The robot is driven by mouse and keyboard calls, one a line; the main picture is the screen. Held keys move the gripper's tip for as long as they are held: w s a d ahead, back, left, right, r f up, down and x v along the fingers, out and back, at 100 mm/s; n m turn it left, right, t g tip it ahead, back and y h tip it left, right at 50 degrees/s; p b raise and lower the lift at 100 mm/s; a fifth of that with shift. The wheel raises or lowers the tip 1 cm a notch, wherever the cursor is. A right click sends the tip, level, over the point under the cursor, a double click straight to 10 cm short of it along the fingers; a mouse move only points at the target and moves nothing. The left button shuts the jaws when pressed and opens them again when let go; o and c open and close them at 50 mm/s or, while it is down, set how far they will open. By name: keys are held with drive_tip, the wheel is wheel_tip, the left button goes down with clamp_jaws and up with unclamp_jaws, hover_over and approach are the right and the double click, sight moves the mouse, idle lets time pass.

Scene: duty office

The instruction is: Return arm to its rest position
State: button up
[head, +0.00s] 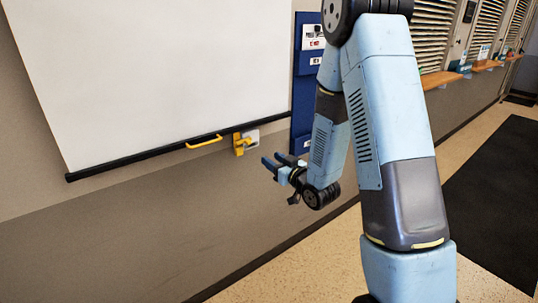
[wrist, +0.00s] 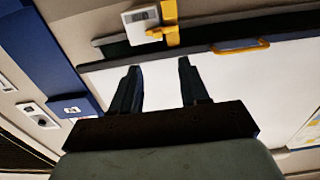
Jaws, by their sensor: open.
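My arm rises at the right of the head view and bends back down toward the wall. My gripper (head: 270,162) hangs at the end of it, in front of the wall just below and right of a yellow lever on a wall box. In the wrist view my gripper (wrist: 158,72) shows two dark fingers standing well apart, with nothing between them. Behind the fingers is the white screen (wrist: 230,85), which also fills the upper left of the head view (head: 150,70).
The screen's dark bottom bar has a yellow handle (head: 205,142). Right of it is the yellow lever (head: 240,144), also in the wrist view (wrist: 171,22). A blue wall panel (head: 305,80) holds papers. Shuttered windows with orange ledges (head: 440,78) line the right wall. A dark mat (head: 495,200) lies on the open floor.

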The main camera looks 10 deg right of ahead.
drive_tip(key=s+d+r+m+g+h, duration=0.2)
drive_tip(key=s+d+r+h, duration=0.25)
drive_tip(key=r, duration=0.25)
drive_tip(key=s+d+r+m+g+h, duration=0.1)
drive_tip(key=s+d+r+g+h, duration=0.15)
drive_tip(key=d+r, duration=0.35)
drive_tip(key=s+r+m+g+h, duration=0.1)
drive_tip(key=s+r+g, duration=0.1)
drive_tip(key=s, duration=1)
drive_tip(key=s+d+r+m+g, duration=0.1)
drive_tip(key=s+r+g, duration=0.2)
drive_tip(key=s, duration=1)
wheel_tip(320, 180, up, 2)
drive_tip(key=shift+m+g+h, duration=0.35)
drive_tip(key=shift+m+h, duration=0.05)
drive_tip(key=shift+d, duration=0.1)
